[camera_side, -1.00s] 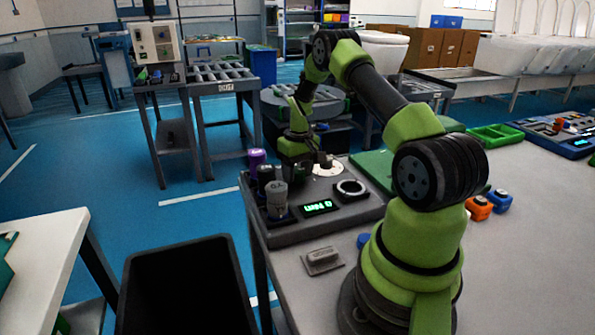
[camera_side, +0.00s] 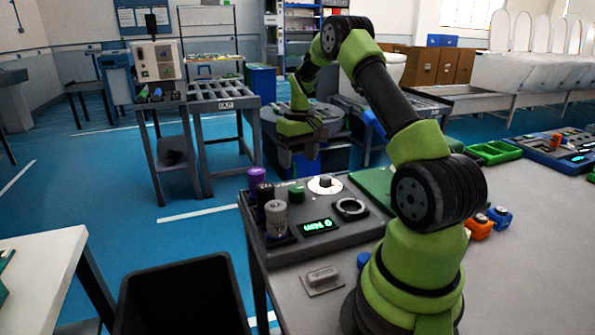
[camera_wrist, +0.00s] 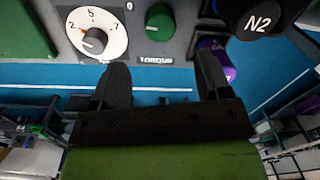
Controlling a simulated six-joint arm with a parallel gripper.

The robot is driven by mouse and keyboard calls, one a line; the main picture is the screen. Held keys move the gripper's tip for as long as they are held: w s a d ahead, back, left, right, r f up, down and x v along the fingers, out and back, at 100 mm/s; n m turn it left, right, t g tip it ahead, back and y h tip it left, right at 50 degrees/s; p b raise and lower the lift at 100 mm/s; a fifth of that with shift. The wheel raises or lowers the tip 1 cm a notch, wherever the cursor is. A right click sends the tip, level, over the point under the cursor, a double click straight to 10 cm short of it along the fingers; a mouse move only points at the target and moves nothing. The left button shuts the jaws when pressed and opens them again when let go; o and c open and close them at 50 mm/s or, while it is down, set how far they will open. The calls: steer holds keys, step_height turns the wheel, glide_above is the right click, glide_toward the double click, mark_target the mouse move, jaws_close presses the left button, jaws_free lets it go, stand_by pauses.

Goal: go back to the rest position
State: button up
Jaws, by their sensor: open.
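My gripper (camera_wrist: 162,68) is open and empty in the wrist view, its two dark fingers apart. In the side view my gripper (camera_side: 298,152) hangs in the air above the back of the grey panel (camera_side: 285,252), clear of it. The panel carries a white dial (camera_side: 325,184) with a grey knob, which also shows in the wrist view (camera_wrist: 97,32). A green knob (camera_wrist: 159,17) sits beside the dial. The arm is bent high over the bench, with the elbow up.
Grey, black and purple canisters (camera_side: 276,217) stand at the panel's left end. A round socket (camera_side: 350,208) and a lit green display (camera_side: 318,226) are near its front. A black bin (camera_side: 185,295) stands left of the bench. Orange and blue blocks (camera_side: 480,227) lie right of my arm.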

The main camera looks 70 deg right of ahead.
steer(key=shift+r, duration=0.3)
steer(key=a+r+t, duration=0.3)
steer(key=a+r, duration=1.1)
steer(key=a, duration=0.1)
steer(key=s+a+r+n+t+y, duration=0.1)
steer(key=s+a+r+t, duration=0.2)
steer(key=s+a, duration=1.1)
steer(key=shift+a+r+n+t+y, duration=0.15)
steer(key=shift+a+n+t+y, duration=0.15)
steer(key=shift+n+t, duration=0.15)
